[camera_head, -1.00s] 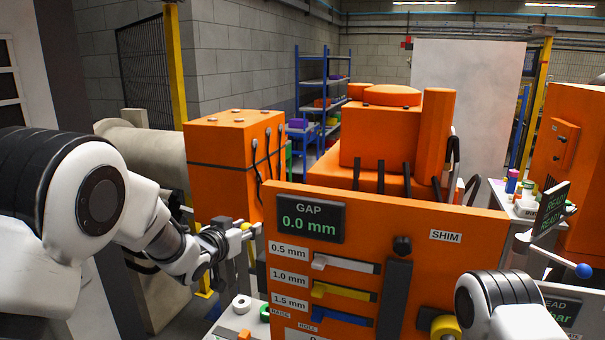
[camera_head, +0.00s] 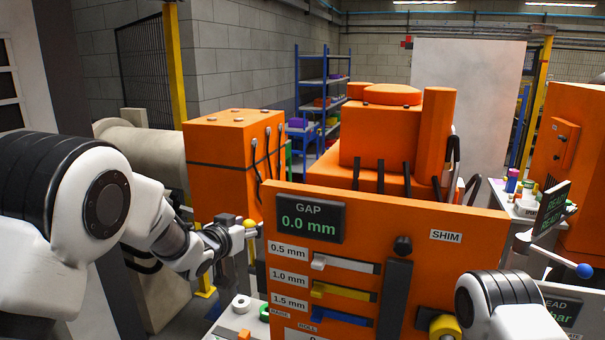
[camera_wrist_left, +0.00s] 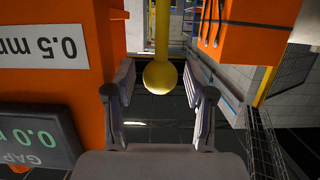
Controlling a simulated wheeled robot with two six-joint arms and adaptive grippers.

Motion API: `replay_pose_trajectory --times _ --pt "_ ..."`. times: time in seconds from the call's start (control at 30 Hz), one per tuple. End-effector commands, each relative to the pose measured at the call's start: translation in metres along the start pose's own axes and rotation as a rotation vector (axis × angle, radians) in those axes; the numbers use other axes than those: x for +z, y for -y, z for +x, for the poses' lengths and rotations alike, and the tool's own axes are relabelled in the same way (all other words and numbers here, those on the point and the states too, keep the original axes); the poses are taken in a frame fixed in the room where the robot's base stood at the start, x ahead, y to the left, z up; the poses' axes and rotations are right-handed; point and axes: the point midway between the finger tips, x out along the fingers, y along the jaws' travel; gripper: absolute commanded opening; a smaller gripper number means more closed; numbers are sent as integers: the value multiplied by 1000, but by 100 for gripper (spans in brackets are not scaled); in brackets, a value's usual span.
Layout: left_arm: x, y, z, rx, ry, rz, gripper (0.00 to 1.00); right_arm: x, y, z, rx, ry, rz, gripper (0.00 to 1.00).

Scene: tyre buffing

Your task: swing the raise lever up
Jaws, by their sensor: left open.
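The raise lever is a yellow rod with a yellow ball knob (camera_wrist_left: 160,77). The ball (camera_head: 249,223) also shows in the head view, just left of the orange panel (camera_head: 460,265). My left gripper (camera_wrist_left: 160,84) is open, with a finger on each side of the ball in the wrist view. Gaps show between the ball and both fingers, and how deep the ball sits between them is hard to judge. In the head view the left gripper (camera_head: 247,232) is small and partly merges with the knob. My right arm's white wrist shows at the lower right, but its gripper is out of frame.
The panel edge is close beside the left gripper. The panel carries a GAP display (camera_head: 310,218) reading 0.0 mm and white, yellow and blue shim sliders. A white table (camera_head: 225,325) with small parts lies below. A blue-knobbed lever (camera_head: 584,270) stands at right.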

Motion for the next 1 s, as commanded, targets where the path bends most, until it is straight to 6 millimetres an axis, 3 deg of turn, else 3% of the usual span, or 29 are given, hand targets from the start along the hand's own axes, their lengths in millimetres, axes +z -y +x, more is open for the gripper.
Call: replay_pose_trajectory --times 1.0 --pt "-1 0 -94 0 -2 0 54 0 0 7 0 0 0 40"
